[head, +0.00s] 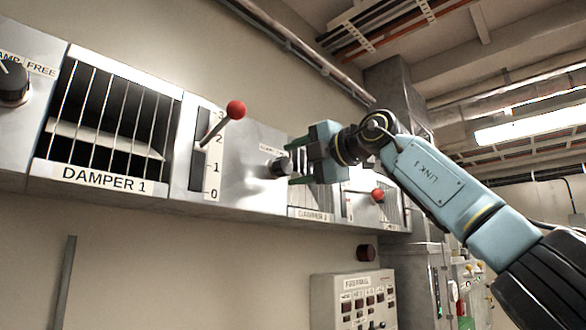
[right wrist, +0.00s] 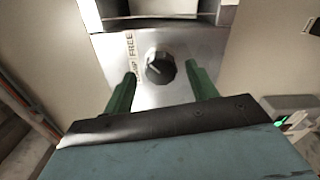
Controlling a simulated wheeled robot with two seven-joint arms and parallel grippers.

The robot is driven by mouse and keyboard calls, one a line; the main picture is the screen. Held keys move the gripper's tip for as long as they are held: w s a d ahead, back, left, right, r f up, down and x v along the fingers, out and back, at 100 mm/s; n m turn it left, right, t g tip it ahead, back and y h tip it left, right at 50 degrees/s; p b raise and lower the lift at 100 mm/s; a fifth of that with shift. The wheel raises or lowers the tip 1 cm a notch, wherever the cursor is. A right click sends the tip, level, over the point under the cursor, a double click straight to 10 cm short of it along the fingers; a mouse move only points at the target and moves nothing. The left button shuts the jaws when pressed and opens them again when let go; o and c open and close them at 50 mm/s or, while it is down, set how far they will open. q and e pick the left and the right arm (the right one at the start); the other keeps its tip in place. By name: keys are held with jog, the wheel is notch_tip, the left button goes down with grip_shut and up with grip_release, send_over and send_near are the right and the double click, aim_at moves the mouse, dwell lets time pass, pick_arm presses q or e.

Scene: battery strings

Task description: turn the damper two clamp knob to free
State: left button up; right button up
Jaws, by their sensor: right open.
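The damper two clamp knob (head: 280,167) is a dark round knob on a grey metal panel, just left of my right gripper in the head view. It also shows in the right wrist view (right wrist: 160,67), with a pointer line on its face and the word FREE on a label (right wrist: 130,55) beside it. My right gripper (head: 292,163) has green fingers, open, one on each side of the knob. In the right wrist view the fingers (right wrist: 162,88) stand apart from the knob with gaps on both sides. My left gripper is not in view.
Left of the knob is a lever with a red ball (head: 236,109) over a 0 to 3 scale. The DAMPER 1 grille (head: 105,120) and another clamp knob (head: 12,84) lie further left. A second red-ball lever (head: 377,195) is behind my gripper. A control box (head: 353,298) is below.

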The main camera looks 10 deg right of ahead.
jog(key=b+v, duration=0.5)
jog(key=v, duration=0.7)
